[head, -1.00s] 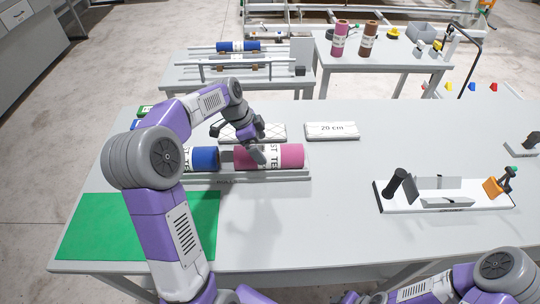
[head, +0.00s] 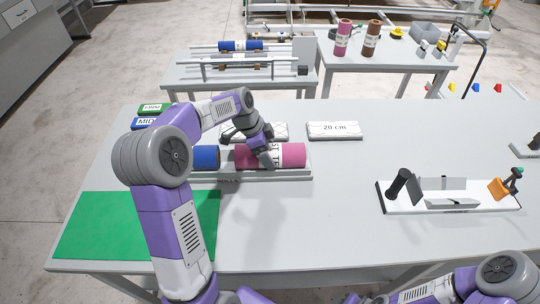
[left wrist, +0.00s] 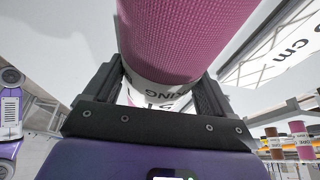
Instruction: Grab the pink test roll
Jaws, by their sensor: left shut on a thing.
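The pink test roll (head: 291,155) lies on its side in a grey tray (head: 270,174) on the table, with a white printed band around its middle. My left gripper (head: 270,157) is at the roll from above, its fingers on either side of it. In the left wrist view the pink roll (left wrist: 185,35) sits between the two fingers of the gripper (left wrist: 160,90), which are shut on it near the white band. A blue roll (head: 206,157) lies in the same tray to the left. My right gripper is not in view.
A white pad marked 20 cm (head: 334,130) lies behind the tray. A green mat (head: 135,226) covers the front left. A white fixture board (head: 450,200) with a black cylinder stands at right. The table's front middle is clear.

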